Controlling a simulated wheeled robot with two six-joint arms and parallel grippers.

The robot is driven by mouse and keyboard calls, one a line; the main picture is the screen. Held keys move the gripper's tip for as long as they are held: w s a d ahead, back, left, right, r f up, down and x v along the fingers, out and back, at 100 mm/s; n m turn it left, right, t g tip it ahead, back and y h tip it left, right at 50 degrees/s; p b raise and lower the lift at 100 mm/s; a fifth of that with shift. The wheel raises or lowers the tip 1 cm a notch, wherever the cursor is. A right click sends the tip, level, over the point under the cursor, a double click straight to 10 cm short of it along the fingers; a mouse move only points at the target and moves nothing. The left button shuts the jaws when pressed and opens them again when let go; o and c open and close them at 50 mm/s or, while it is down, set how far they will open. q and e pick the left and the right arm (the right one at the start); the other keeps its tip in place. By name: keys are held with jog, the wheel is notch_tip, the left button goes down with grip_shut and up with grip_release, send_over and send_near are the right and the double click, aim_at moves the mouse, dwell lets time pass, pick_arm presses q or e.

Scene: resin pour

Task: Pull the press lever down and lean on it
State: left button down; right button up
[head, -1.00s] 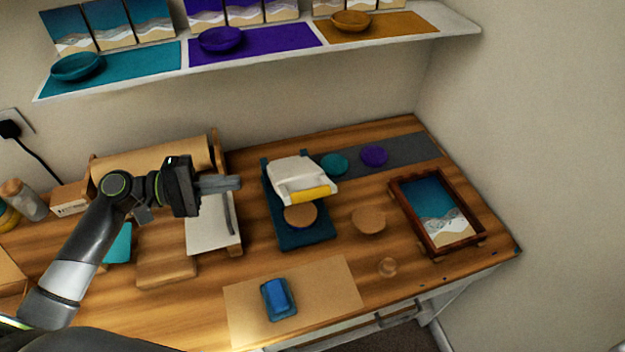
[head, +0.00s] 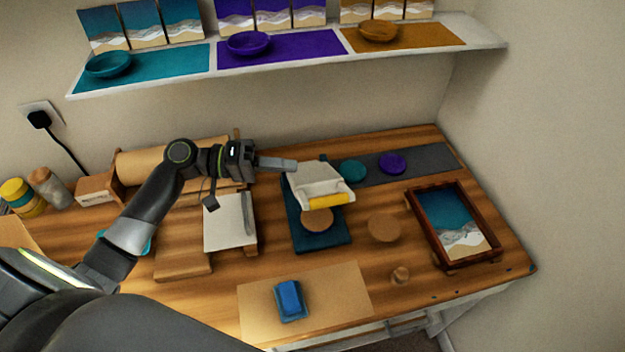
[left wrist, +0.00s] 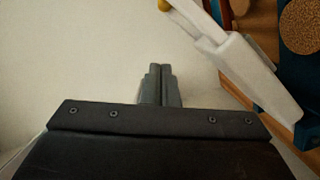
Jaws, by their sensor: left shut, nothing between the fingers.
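The press stands on the workbench, with a dark teal base (head: 335,238) and a white lever (head: 318,180) that has a yellow grip bar (head: 330,201) at its front end. The lever is raised above a round cork-coloured disc (head: 317,219) on the base. My left gripper (head: 294,165) is shut and empty, at the back left edge of the lever in the head view. In the left wrist view my shut fingers (left wrist: 160,84) point past the white lever (left wrist: 245,70), with a gap visible between them. My right gripper is not in view.
A framed seascape tray (head: 443,262) stands at the right. A cork disc (head: 384,228) and a small knob-like piece (head: 400,275) lie between. A blue block (head: 288,298) sits on brown paper (head: 345,285) in front. A paper roll (head: 165,163) stands behind my left arm.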

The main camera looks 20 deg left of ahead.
aim_at(308, 187)
pick_arm(q)
jog(key=p+x, duration=0.1)
jog(key=x, duration=0.1)
jog(key=p+x, duration=0.1)
jog(key=x, duration=0.2)
jog(key=shift+r, duration=0.2)
jog(key=s+d+f+p, duration=0.2)
jog(key=s, duration=0.1)
jog(key=s+d+f+m+b, duration=0.1)
jog(key=s+f+b, duration=0.1)
jog(key=f+b, duration=0.3)
jog(key=s+d+f+m+y+b, duration=0.1)
jog(key=s+d+f+m+b, duration=0.1)
jog(key=f+b, duration=0.4)
jog(key=shift+s+m+t+b, duration=0.25)
jog(key=shift+m+t+b, duration=0.05)
jog(key=shift+b, duration=1)
